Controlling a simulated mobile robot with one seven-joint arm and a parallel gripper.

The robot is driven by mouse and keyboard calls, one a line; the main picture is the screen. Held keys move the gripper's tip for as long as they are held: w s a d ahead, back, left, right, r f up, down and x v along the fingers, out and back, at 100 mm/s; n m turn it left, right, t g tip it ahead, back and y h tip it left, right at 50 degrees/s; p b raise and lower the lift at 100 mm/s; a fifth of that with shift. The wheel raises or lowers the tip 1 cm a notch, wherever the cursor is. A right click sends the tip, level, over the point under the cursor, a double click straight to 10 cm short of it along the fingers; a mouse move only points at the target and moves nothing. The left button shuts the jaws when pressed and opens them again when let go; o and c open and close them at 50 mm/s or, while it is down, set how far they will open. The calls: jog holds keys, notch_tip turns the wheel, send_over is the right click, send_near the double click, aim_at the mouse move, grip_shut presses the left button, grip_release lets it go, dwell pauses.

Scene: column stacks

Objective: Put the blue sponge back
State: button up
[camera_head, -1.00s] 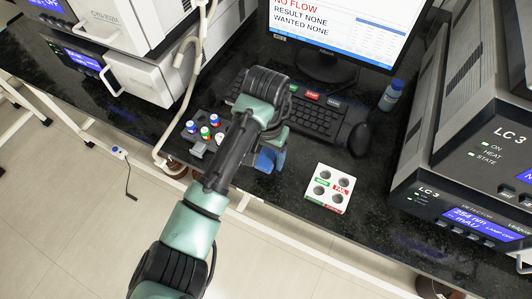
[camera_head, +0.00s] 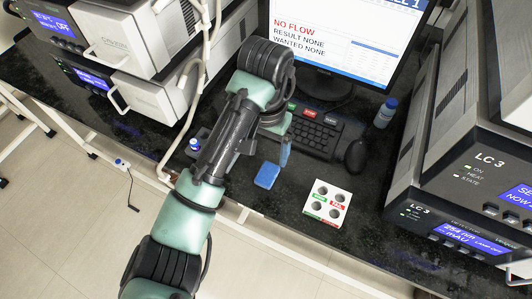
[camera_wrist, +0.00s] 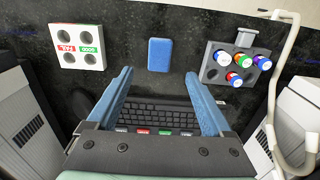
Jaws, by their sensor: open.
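The blue sponge (camera_head: 267,175) lies flat on the dark bench near its front edge, left of the white block with holes. In the wrist view the sponge (camera_wrist: 159,55) lies beyond my fingertips, apart from them. My gripper (camera_wrist: 157,82) is open and empty, with its two blue fingers spread above the keyboard. In the head view one blue finger (camera_head: 285,154) shows just above and right of the sponge, and the arm hides the rest.
A white holder (camera_head: 327,202) with empty holes stands right of the sponge. A grey rack (camera_wrist: 221,73) holds several coloured-cap vials (camera_wrist: 243,61). The keyboard (camera_head: 318,133), mouse (camera_head: 357,156) and a small bottle (camera_head: 386,112) stand behind. Instruments flank both sides.

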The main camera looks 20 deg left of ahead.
jog(key=shift+r+p, duration=0.35)
jog(key=shift+r, duration=0.55)
jog(key=w+d+r+m+t+h, duration=0.1)
jog(key=w+d+r+t, duration=0.55)
jog(key=r, duration=0.55)
jog(key=w+d+r+m+t+h, duration=0.1)
jog(key=w+d+r+t, duration=0.6)
jog(key=r, duration=0.4)
jog(key=s+d+r+t+h, duration=0.1)
jog(key=s+d+r+t, duration=0.15)
jog(key=r, duration=0.55)
jog(key=s+d+r+t, duration=0.1)
jog(key=r+t, duration=0.2)
jog(key=r, duration=0.5)
jog(key=s+a+r+n+t+y, duration=0.2)
jog(key=s+r+t, duration=0.6)
jog(key=s+r, duration=0.6)
jog(key=shift+s+a+r+y, duration=0.4)
jog(key=shift+r+y, duration=0.1)
